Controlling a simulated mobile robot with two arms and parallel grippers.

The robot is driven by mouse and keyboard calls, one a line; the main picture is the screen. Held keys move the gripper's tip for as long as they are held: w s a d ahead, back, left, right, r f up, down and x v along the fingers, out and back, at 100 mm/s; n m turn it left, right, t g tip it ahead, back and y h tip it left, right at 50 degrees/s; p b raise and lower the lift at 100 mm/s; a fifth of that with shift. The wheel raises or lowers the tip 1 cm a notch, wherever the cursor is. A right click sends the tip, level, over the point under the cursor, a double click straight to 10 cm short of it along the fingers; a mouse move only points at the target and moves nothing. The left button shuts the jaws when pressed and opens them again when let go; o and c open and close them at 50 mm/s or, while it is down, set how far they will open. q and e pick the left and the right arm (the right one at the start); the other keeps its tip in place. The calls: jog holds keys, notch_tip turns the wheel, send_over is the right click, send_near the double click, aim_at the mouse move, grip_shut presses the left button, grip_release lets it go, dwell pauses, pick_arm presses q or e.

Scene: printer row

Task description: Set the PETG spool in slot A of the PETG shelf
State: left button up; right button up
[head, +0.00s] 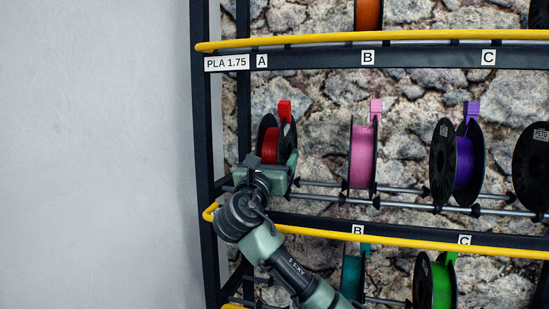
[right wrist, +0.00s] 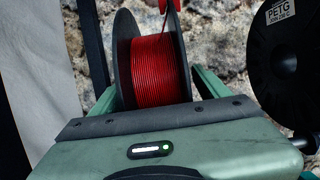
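A red spool (head: 270,146) with black flanges and a red tag stands upright at the left end of the middle shelf. The label on its flange is too small to read. In the right wrist view, the red spool (right wrist: 159,68) is between my fingers. My right gripper (head: 277,160) appears shut on it, one finger beside each flange, though a thin gap seems to show at the right finger. My arm hides the spool's lower edge, so I cannot tell whether it rests on the rails (head: 400,190). The shelf's A label and name plate are not visible. My left gripper is not in view.
Pink (head: 362,155) and purple (head: 463,163) spools stand to the right on the same shelf. The neighbouring black flange (right wrist: 285,60) reads PETG in the wrist view. The dark post (head: 207,130) is close on the left. The beam above (head: 320,59) reads PLA 1.75.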

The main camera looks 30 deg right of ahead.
jog(key=shift+a+f, duration=0.15)
jog(key=shift+f, duration=0.1)
jog(key=b+v, duration=0.2)
jog(key=v, duration=0.5)
jog(key=shift+s+a+r+b, duration=0.1)
jog(key=shift+s+a+b, duration=0.1)
jog(key=shift+b, duration=0.2)
